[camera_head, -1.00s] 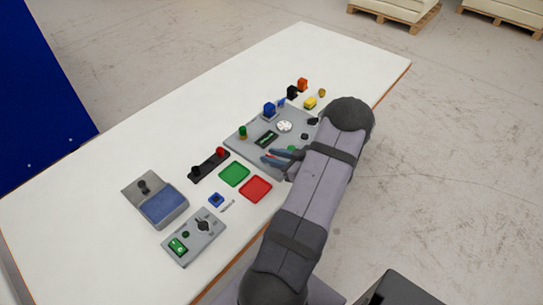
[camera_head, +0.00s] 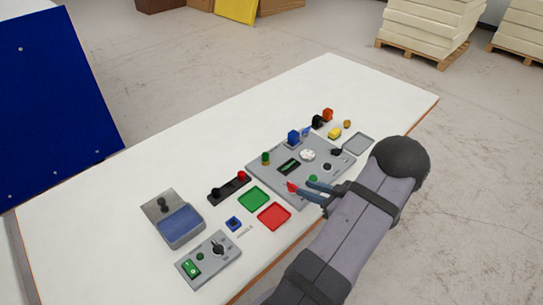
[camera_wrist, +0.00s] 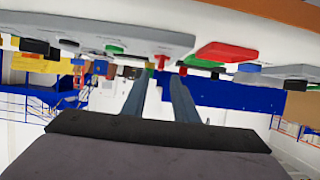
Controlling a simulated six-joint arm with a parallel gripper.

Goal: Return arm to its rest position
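My gripper (camera_head: 307,190) is near the front edge of the grey control panel (camera_head: 268,178) on the white table. In the wrist view its two blue-grey fingers (camera_wrist: 160,88) stand apart, with nothing held between them. A red button (camera_head: 292,187) shows at the fingertips in the head view; in the wrist view a red button (camera_wrist: 161,61) shows beyond the fingers. I cannot tell if the fingers touch it. A green button (camera_head: 312,178) on the panel is close behind the fingers. My arm comes in from the lower right, bent at the elbow.
Left of the panel are a green tray (camera_head: 254,198), a red tray (camera_head: 274,216), a black bar with knobs (camera_head: 229,187), a grey switch box (camera_head: 209,260) and a hinged blue-topped box (camera_head: 180,226). Small coloured blocks stand behind the panel.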

